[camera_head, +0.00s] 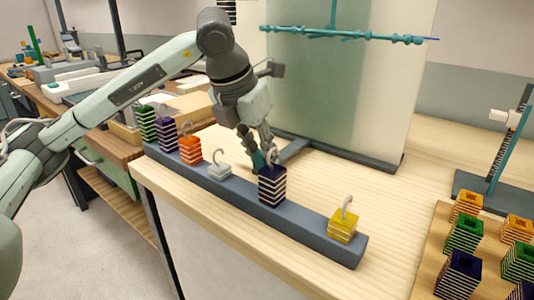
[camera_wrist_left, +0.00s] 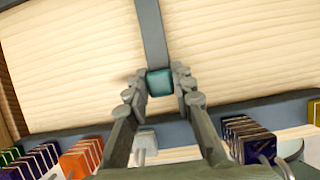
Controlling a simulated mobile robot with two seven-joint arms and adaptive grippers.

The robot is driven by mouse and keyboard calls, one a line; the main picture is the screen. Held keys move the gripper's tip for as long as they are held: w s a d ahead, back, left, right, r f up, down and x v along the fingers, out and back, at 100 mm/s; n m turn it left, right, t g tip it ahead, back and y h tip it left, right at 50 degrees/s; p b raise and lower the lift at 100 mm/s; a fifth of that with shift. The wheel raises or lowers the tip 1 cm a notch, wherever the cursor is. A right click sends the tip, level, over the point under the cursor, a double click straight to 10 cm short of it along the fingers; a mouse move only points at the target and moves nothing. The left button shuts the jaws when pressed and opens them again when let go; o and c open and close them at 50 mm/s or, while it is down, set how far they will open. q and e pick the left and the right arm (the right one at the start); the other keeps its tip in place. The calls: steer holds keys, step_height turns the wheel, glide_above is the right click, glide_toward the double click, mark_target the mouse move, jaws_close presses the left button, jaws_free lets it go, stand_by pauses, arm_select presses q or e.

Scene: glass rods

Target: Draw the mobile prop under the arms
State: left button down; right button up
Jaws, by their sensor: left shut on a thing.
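A small teal block (camera_wrist_left: 160,84), which looks like the handle of the prop, sits at the near end of a grey bar (camera_wrist_left: 151,30). In the head view the teal block (camera_head: 258,160) is partly hidden by my fingers, and the bar (camera_head: 295,150) runs from it to the base of a tall pale panel (camera_head: 385,90). My left gripper (camera_head: 264,152) points down and its fingers are shut on the block from both sides. The teal horizontal arms (camera_head: 345,35) hang high in front of the panel. My right gripper is not in view.
A long dark rack (camera_head: 240,197) with several hooked striped weights runs along the table's front, close to my left gripper. A yellow weight (camera_head: 342,226) stands at its right end. A board (camera_head: 428,235) of striped blocks and a stand (camera_head: 498,145) are at right.

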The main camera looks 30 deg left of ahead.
arm_select(q)
steer(key=shift+s+f, duration=0.1)
steer(key=shift+s, duration=0.1)
steer(key=c, duration=1.3)
jaws_free()
